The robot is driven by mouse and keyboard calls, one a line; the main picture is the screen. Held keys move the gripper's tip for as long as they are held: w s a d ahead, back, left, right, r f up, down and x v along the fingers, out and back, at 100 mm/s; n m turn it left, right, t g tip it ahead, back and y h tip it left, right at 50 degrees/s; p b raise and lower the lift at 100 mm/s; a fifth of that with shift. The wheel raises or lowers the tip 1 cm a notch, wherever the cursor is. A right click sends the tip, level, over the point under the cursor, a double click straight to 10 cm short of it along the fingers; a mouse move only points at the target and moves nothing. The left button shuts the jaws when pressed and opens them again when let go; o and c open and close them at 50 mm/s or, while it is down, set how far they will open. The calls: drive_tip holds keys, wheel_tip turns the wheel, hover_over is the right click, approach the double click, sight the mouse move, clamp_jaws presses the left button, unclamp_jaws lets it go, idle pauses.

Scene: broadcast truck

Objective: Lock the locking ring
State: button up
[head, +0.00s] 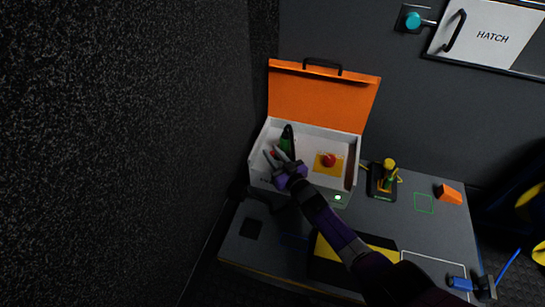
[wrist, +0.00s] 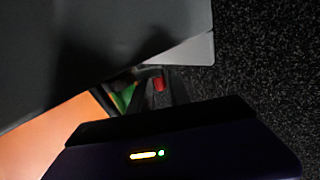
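I cannot make out for sure which part is the locking ring. My gripper (head: 272,157) is over the left part of the open case, its two fingers apart. A black and green upright object (head: 288,141) stands in the case just beside the fingers. In the wrist view, a small red piece (wrist: 158,84) shows between the dark fingers, and a green part (wrist: 124,97) shows to its left. I cannot tell whether the fingers touch either. The wrist view is largely blocked by a grey surface and my gripper's body.
The white case (head: 254,163) has a raised orange lid (head: 320,95). A red round knob (head: 328,160) sits on a yellow square inside it. To the right are a yellow-topped device (head: 388,165) and an orange block (head: 449,194). A hatch (head: 490,36) is on the back wall.

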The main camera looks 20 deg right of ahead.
drive_tip(key=shift+w, duration=0.25)
drive_tip(key=shift+r, duration=0.1)
clamp_jaws()
drive_tip(key=shift+a, duration=0.15)
drive_tip(key=shift+w+a+r+m+h, duration=0.1)
drive_tip(key=shift+w+m+h, duration=0.15)
drive_tip(key=shift+h, duration=0.25)
drive_tip(key=shift+w+m+h, duration=0.1)
drive_tip(key=shift+m+h, duration=0.35)
drive_tip(key=shift+h, duration=0.15)
